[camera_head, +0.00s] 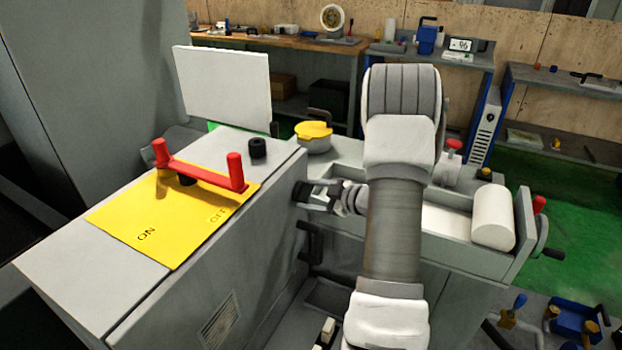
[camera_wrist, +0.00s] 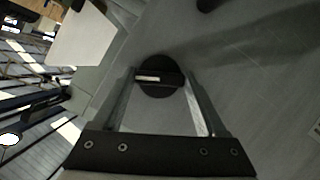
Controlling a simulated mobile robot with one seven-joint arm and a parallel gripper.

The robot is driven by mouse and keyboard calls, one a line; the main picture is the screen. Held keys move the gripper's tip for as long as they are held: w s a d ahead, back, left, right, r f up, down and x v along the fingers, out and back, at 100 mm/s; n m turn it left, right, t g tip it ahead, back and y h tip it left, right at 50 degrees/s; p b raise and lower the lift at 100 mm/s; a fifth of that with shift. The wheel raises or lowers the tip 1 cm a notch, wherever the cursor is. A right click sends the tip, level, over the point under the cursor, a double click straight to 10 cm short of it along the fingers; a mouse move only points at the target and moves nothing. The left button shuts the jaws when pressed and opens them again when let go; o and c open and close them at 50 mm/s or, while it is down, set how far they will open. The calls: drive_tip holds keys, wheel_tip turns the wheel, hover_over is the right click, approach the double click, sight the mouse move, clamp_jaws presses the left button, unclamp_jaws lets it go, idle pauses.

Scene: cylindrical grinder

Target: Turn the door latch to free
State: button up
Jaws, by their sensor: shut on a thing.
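The door latch (camera_wrist: 160,88) is a round black knob with a raised crossbar on a grey panel (camera_wrist: 255,90). A pale mark shows on the left part of the bar, and the bar lies nearly level in the wrist view. My gripper (camera_wrist: 160,77) is shut on the latch, one finger at each end of the bar. In the head view my gripper (camera_head: 312,194) reaches left to the side of the grey machine housing. There the latch is a small dark shape (camera_head: 299,191), partly hidden by the fingers.
A red two-post handle (camera_head: 205,175) stands on a yellow ON/OFF plate (camera_head: 150,228) on the housing top, with a black knob (camera_head: 258,148) nearby. A yellow-lidded pot (camera_head: 313,131) stands behind. A white cylinder (camera_head: 493,217) lies right of my arm.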

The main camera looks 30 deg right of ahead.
drive_tip(key=m+p, duration=0.1)
drive_tip(key=p, duration=0.1)
drive_tip(key=m+g+y+p, duration=0.1)
drive_tip(key=p, duration=0.1)
drive_tip(key=shift+r+p, duration=0.35)
drive_tip(key=shift+w+d+f+m+y+p, duration=0.15)
drive_tip(key=shift+m+y+p, duration=0.35)
drive_tip(key=shift+m+p, duration=0.55)
drive_tip(key=shift+f+g, duration=0.15)
drive_tip(key=shift+g, duration=0.15)
drive_tip(key=o, duration=1.3)
drive_tip(key=v, duration=1.7)
drive_tip(key=shift+p, duration=0.35)
drive_tip(key=shift+d, duration=0.1)
